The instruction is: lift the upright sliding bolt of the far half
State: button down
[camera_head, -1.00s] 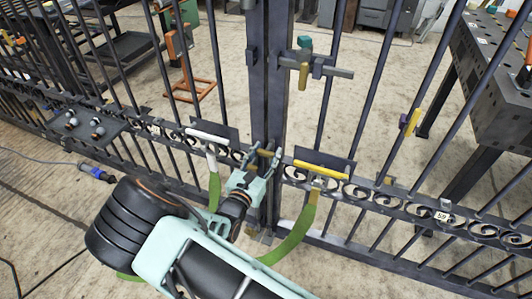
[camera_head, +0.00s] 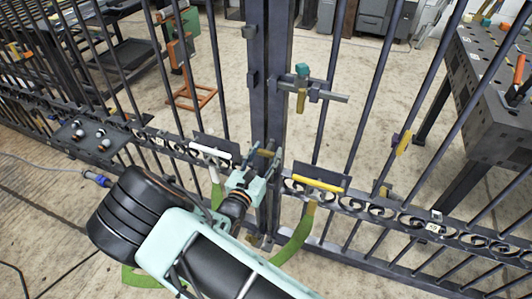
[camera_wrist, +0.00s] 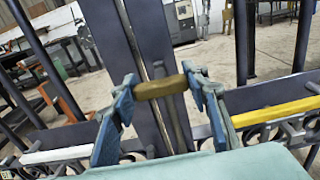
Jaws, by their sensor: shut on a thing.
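My gripper (camera_head: 262,160) is at the middle of the gate, where the two halves meet. In the wrist view my gripper (camera_wrist: 160,88) has its blue finger pads on either side of a brass handle (camera_wrist: 160,88), shut on it. The handle lies crosswise in front of the dark upright post. A thin upright rod (camera_wrist: 178,125) shows below and behind the handle, along the post; it appears to be the upright sliding bolt. The bolt's lower end is hidden by my arm in the head view. In the head view the handle shows as a small brass piece (camera_head: 265,153).
A yellow handle (camera_head: 318,183) is right of my gripper, a white handle (camera_head: 211,151) left. A crosswise bolt with a brass grip (camera_head: 301,103) sits higher on the right half. A dark perforated table (camera_head: 480,100) stands beyond the gate. Bars close off both sides.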

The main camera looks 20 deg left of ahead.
jog(key=shift+w+r, duration=0.1)
jog(key=shift+r, duration=0.25)
jog(key=c, duration=1.4)
grip_release()
jog(key=o, duration=0.3)
jog(key=shift+f, duration=0.1)
jog(key=s, duration=0.8)
jog(key=s+a, duration=0.1)
jog(key=s, duration=0.3)
jog(key=shift+s, duration=0.1)
